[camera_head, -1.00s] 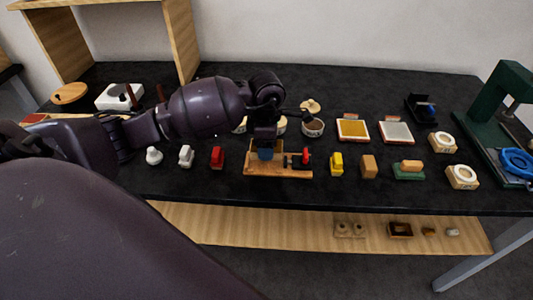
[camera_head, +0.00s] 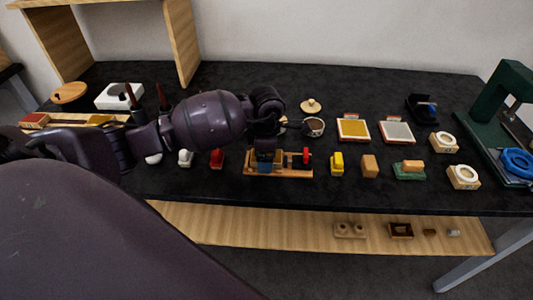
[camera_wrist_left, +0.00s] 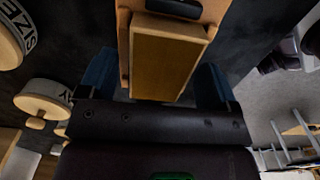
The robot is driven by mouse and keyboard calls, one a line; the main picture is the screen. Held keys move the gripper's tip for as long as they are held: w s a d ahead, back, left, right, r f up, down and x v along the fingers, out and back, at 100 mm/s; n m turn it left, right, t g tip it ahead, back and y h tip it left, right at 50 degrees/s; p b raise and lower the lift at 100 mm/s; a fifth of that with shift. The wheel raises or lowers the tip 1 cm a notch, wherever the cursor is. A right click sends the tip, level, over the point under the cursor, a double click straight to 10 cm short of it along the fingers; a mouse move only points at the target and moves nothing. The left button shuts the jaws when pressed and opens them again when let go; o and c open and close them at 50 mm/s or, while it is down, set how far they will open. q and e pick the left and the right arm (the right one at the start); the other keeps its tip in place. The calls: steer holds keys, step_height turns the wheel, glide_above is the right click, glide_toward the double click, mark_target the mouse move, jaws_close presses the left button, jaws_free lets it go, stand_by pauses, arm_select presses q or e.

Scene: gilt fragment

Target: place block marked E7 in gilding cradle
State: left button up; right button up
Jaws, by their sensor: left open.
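The gilding cradle appears to be the wooden stand (camera_head: 290,172) with a red knob (camera_head: 306,157), near the table's front edge. My left gripper (camera_head: 265,160) is over its left end and hides part of it. In the left wrist view, a tan block (camera_wrist_left: 162,62) lies between the spread blue fingertips of my left gripper (camera_wrist_left: 157,85), on or against the cradle's orange wood (camera_wrist_left: 124,22). Gaps show beside the block. No E7 mark is readable on it, so I cannot tell if it is that block. My right gripper is out of view.
A yellow block (camera_head: 337,163), a tan block (camera_head: 369,166) and a green stand (camera_head: 409,171) stand right of the cradle. A red block (camera_head: 217,158) is left. A jar (camera_head: 314,127) and two framed pads (camera_head: 353,128) are behind. A green press (camera_head: 500,110) stands far right.

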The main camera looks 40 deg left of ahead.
arm_select(q)
steer(key=shift+r, duration=0.1)
step_height(320, 180, up, 12)
stand_by(0.7)
